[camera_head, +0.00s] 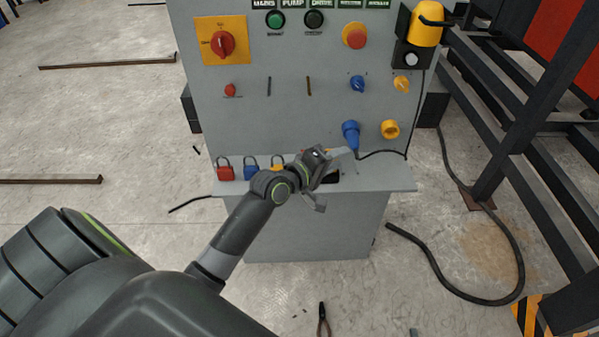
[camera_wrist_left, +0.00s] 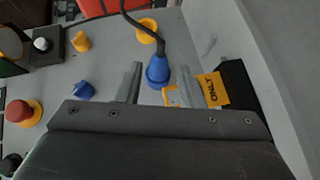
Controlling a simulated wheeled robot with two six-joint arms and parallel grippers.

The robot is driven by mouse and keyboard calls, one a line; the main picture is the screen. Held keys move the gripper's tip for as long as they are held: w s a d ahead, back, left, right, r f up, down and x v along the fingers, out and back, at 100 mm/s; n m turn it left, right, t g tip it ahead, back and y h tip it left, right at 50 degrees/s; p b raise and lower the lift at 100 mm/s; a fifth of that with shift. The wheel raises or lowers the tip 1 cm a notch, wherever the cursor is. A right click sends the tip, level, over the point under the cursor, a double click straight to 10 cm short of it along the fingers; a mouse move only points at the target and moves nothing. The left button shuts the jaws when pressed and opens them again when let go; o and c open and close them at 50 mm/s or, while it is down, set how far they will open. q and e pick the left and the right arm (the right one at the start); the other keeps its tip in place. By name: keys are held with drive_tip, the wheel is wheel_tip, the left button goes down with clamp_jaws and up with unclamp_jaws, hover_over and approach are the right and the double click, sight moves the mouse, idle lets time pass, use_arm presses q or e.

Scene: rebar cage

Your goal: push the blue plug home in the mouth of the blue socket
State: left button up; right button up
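The blue plug (camera_head: 355,146) sits at the mouth of the blue socket (camera_head: 350,128) on the grey panel, with its dark cable running off to the right. How deep it sits cannot be told. In the left wrist view, the plug (camera_wrist_left: 158,64) and the wider blue socket rim (camera_wrist_left: 156,83) show in the gap between my fingers. My left gripper (camera_head: 329,178) is open and empty, below and in front of the plug, its fingers apart. It also shows in the left wrist view (camera_wrist_left: 158,85). My right gripper is not in view.
A yellow socket (camera_head: 390,129) is right of the blue one. Red (camera_head: 226,170) and blue (camera_head: 251,169) padlocks stand on the shelf (camera_head: 397,180) left of my gripper, with a yellow one partly hidden. Knobs and an emergency button (camera_head: 355,36) are above. Steel frames stand at right.

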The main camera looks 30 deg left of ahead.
use_arm(q)
drive_tip(key=v, duration=1.3)
drive_tip(key=shift+p, duration=0.4)
